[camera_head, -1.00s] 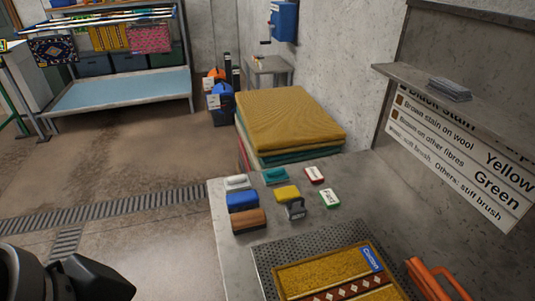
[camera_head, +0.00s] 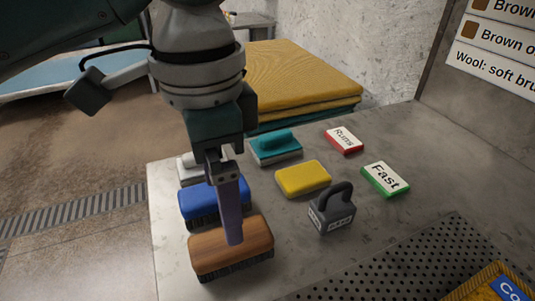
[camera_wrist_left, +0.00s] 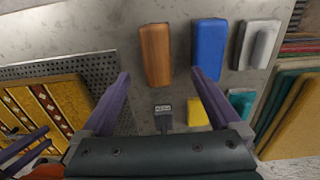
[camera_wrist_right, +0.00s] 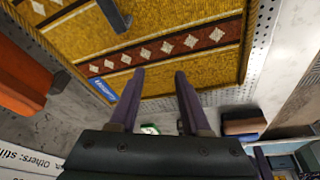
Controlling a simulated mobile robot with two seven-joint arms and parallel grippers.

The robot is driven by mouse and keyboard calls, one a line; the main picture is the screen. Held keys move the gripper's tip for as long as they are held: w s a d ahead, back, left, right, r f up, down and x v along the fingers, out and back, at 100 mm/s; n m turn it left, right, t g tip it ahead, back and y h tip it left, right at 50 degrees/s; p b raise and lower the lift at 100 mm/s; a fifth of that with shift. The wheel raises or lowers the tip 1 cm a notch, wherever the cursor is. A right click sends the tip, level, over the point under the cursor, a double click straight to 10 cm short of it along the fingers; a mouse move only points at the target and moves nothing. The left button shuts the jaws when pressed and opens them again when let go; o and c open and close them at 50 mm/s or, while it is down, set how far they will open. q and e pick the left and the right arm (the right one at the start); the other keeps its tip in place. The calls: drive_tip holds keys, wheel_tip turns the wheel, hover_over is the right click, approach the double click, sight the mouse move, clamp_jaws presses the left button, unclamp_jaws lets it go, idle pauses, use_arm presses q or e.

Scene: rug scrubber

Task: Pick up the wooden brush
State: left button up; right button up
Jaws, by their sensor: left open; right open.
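The wooden brush (camera_head: 222,257) has a brown block top and dark bristles and lies at the near left edge of the grey bench. It also shows in the left wrist view (camera_wrist_left: 155,55), ahead of and between the finger lines. My left gripper (camera_head: 233,242) hangs over the wooden brush, its fingers overlapping the brush top in the head view. It is open; I cannot tell whether it touches the brush.
A blue brush (camera_head: 196,205) lies just behind the wooden one, with a white brush (camera_head: 186,168) beyond. A perforated tray (camera_head: 405,268) fills the front right.

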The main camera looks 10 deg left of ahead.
use_arm(q)
drive_tip(key=f, duration=0.3)
drive_tip(key=shift+s+d+f, duration=0.15)
drive_tip(key=shift+s+f, duration=0.15)
drive_tip(key=shift+s, duration=0.05)
wheel_tip(320, 180, down, 5)
drive_tip(key=shift+w+f+b, duration=0.1)
drive_tip(key=shift+f+b, duration=0.05)
drive_tip(key=shift+b, duration=0.5)
clamp_jaws()
